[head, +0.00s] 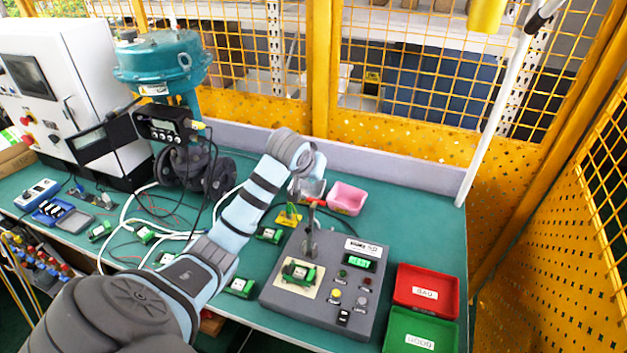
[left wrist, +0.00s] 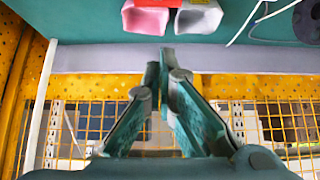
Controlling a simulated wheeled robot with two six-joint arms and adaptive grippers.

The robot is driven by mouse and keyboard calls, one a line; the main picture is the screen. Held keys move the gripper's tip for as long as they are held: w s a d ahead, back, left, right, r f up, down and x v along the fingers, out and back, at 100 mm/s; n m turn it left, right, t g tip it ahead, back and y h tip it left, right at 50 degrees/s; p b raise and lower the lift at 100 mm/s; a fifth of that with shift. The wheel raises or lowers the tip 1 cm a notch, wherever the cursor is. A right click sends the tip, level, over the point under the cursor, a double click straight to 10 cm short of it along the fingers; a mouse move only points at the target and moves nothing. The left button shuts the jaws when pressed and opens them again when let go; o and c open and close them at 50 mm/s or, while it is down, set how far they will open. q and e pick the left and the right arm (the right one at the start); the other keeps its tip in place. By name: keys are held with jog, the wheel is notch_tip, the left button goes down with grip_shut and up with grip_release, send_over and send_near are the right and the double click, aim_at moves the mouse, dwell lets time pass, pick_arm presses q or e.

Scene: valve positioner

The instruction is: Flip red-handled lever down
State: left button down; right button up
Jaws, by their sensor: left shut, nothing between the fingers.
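The red-handled lever (head: 309,240) stands about upright on the grey test box (head: 345,262), with its red crossbar handle at the top. A bit of red (left wrist: 190,2), which looks like this handle, is cut off by the top edge of the left wrist view. My left arm reaches over the table to just behind and above the lever. My left gripper (left wrist: 166,55) is shut and empty, its fingertips together. In the head view its fingers are mostly hidden by my wrist, and I cannot tell whether they touch the lever. My right gripper is not in view.
A pink bin (head: 347,198) and a grey bin (left wrist: 199,17) stand behind the box. Red (head: 427,288) and green (head: 420,333) trays lie right of it. A teal valve actuator (head: 163,62), cables and several green modules fill the left. Yellow mesh fencing (head: 400,140) rises behind.

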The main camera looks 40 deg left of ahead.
pick_arm(q)
notch_tip(320, 180, down, 7)
jog(key=w+p, duration=0.1)
jog(key=w, duration=0.1)
jog(key=shift+w+a, duration=0.2)
jog(key=shift+w, duration=0.05)
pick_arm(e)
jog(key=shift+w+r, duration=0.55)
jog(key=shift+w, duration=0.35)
pick_arm(q)
jog(key=shift+f, duration=0.15)
